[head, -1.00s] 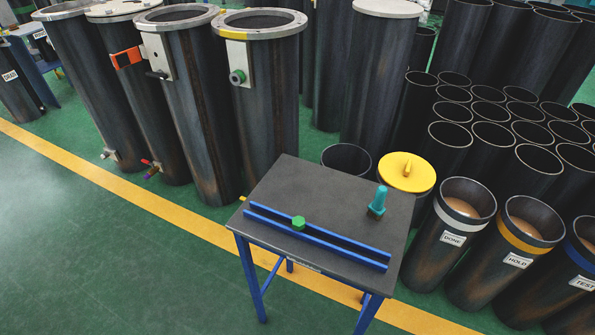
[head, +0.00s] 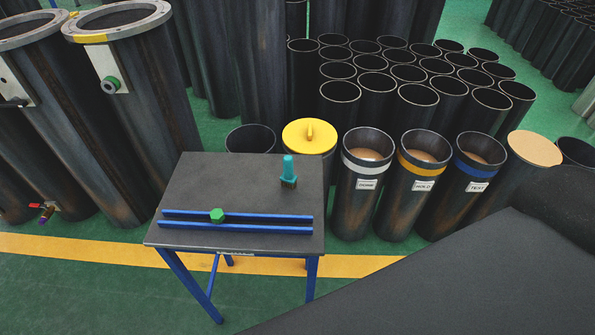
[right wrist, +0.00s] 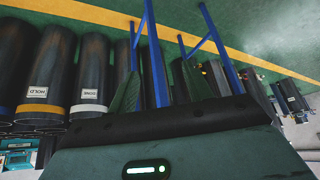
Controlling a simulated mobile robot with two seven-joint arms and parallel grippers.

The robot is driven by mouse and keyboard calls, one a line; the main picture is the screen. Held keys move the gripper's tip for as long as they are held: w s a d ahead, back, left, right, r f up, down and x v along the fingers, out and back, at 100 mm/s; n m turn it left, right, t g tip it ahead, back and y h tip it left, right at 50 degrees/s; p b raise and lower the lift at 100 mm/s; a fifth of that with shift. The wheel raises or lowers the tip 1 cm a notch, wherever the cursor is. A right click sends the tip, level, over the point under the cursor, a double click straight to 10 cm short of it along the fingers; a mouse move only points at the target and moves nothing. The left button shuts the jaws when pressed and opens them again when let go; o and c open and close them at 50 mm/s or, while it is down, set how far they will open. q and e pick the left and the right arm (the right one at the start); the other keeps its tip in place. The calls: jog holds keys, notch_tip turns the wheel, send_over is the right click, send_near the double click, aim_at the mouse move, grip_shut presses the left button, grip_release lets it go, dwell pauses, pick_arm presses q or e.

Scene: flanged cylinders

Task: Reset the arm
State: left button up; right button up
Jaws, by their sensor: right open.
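My right gripper (right wrist: 160,85) shows in the right wrist view. Its two dark green fingers are spread apart, with nothing between them. Blue table legs show beyond the fingers, and it touches nothing that I can see. No gripper shows in the head view, and my left gripper is out of sight.
A small grey-topped table (head: 240,180) carries a blue rail (head: 270,220), a green hex piece (head: 217,215) and a teal-topped peg (head: 289,172). Labelled cylinders (head: 362,205) stand right of it. A large dark surface (head: 450,290) fills the lower right. Green floor (head: 90,295) lies open at lower left.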

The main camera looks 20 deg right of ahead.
jog(key=shift+w+a+f+t+y, duration=0.2)
jog(key=shift+w+a+f+t, duration=0.05)
jog(key=shift+f+t, duration=0.5)
jog(key=shift+w+a+f+t+y, duration=0.2)
jog(key=shift+f+t, duration=0.35)
jog(key=shift+t, duration=0.3)
